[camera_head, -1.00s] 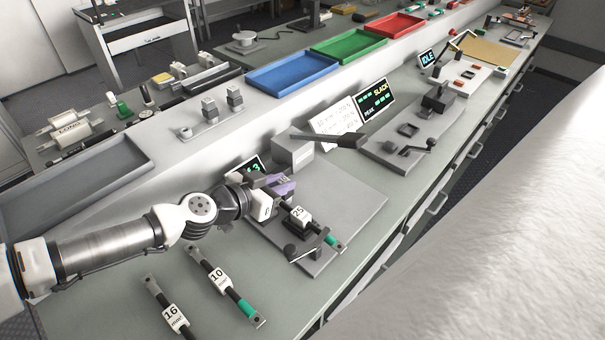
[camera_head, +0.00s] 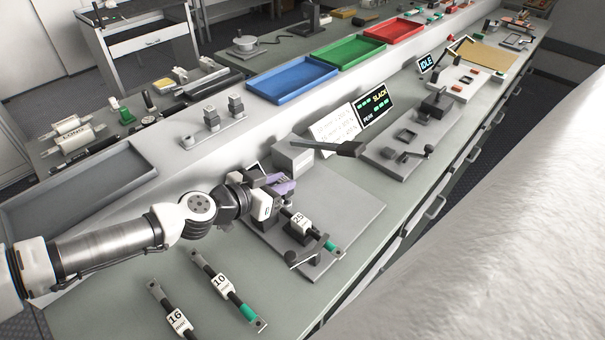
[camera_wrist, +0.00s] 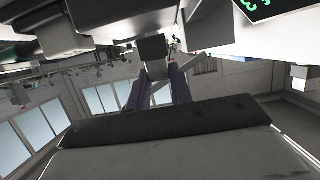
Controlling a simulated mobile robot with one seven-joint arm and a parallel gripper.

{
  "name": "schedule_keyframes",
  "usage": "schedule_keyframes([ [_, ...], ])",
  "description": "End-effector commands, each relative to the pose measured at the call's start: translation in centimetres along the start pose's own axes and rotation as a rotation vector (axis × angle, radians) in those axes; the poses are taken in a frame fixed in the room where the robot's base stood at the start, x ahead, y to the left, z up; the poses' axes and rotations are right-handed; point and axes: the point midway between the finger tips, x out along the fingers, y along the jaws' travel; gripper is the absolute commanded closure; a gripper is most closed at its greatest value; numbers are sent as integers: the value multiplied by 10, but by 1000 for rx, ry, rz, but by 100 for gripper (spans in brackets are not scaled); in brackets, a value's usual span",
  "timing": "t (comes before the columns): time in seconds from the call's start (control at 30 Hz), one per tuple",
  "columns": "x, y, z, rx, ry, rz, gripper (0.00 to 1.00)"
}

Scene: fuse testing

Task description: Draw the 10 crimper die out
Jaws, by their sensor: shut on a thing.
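My gripper (camera_head: 283,186), with purple fingers, is at the crimper (camera_head: 297,155) beside its grey block. It is shut on a small dark block that looks like the crimper die (camera_wrist: 153,47), between the fingers in the wrist view. I cannot read a number on it, nor tell whether it is still seated in the crimper. A cable marked 25 (camera_head: 300,222) lies across the crimper's base plate (camera_head: 345,205), just right of the gripper. Two more dies stand on the grey rack (camera_head: 197,138) behind: one die (camera_head: 212,118) and another die (camera_head: 236,105).
Cables marked 10 (camera_head: 221,282) and 16 (camera_head: 177,319) lie on the bench in front of my arm. Blue (camera_head: 292,80), green (camera_head: 349,52) and red (camera_head: 395,31) trays line the back. The crimper's lever (camera_head: 335,147) sticks out to the right.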

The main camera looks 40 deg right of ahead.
Motion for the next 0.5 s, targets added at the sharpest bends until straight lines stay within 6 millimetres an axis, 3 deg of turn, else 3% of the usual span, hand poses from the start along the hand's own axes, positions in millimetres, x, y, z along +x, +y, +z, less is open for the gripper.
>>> schedule_keyframes([
  [0.5, -7, 0, -20, 0, 1, 0, 100],
])
